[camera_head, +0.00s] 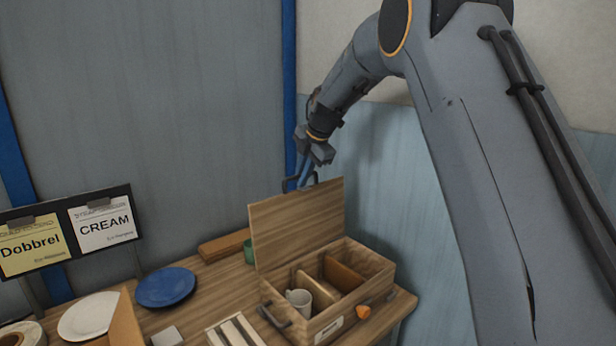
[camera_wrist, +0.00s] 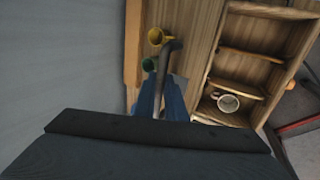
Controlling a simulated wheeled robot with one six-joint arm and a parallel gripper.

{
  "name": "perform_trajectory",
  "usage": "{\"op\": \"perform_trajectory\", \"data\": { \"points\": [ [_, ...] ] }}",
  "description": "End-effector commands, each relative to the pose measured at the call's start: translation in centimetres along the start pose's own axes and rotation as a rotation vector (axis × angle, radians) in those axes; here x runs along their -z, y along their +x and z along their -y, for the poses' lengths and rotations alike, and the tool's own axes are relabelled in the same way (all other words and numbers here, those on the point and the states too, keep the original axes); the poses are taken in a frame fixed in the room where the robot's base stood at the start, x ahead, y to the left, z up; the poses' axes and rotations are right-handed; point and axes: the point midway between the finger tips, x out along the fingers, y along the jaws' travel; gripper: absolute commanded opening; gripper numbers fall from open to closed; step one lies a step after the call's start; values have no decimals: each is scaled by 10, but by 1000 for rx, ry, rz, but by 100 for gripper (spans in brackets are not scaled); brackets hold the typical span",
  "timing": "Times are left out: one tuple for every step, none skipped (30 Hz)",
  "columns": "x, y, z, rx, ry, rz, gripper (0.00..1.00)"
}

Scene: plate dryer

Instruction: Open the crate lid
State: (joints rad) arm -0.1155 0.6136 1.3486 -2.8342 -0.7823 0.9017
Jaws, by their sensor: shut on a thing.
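The wooden crate (camera_head: 340,318) stands on the table at the right in the head view, with wooden dividers and a white mug (camera_head: 299,301) inside. Its lid (camera_head: 290,222) is raised and stands about upright along the crate's back left side. My gripper (camera_head: 305,178) is at the top edge of the lid, shut on the dark lid handle (camera_head: 287,182). In the wrist view, the blue fingers (camera_wrist: 161,103) close around the dark handle bar (camera_wrist: 168,58). The open crate (camera_wrist: 213,62) and the mug (camera_wrist: 228,103) show to the right there.
A blue plate (camera_head: 166,287), a white plate (camera_head: 88,316) and a slatted rack (camera_head: 236,331) are on the table (camera_head: 215,287) to the left. A green cup (camera_head: 249,252) is behind the lid, and a yellow cup (camera_wrist: 157,36) shows in the wrist view. A sign stand (camera_head: 66,234) is at far left.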

Motion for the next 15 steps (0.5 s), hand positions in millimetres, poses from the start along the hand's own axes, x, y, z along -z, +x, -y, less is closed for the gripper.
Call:
{"op": "perform_trajectory", "data": {
  "points": [
    [0,6,4,15,-3,-1,0],
    [2,6,4,18,-5,-2,0],
    [4,7,3,20,-7,-3,0],
    [6,8,2,22,-8,-4,0],
    [7,8,2,23,-10,-5,0],
    [8,8,2,24,-12,-6,0],
    [9,9,1,24,-13,-6,0],
    [10,9,1,25,-14,-7,0],
    [11,9,1,25,-15,-8,0],
    [11,9,1,25,-15,-8,0],
    [12,9,1,25,-16,-8,0],
    [12,9,0,25,-17,-9,0],
    [12,9,0,25,-17,-9,0],
    [13,9,0,25,-17,-9,0],
    [13,10,0,25,-18,-10,14]
  ]
}}
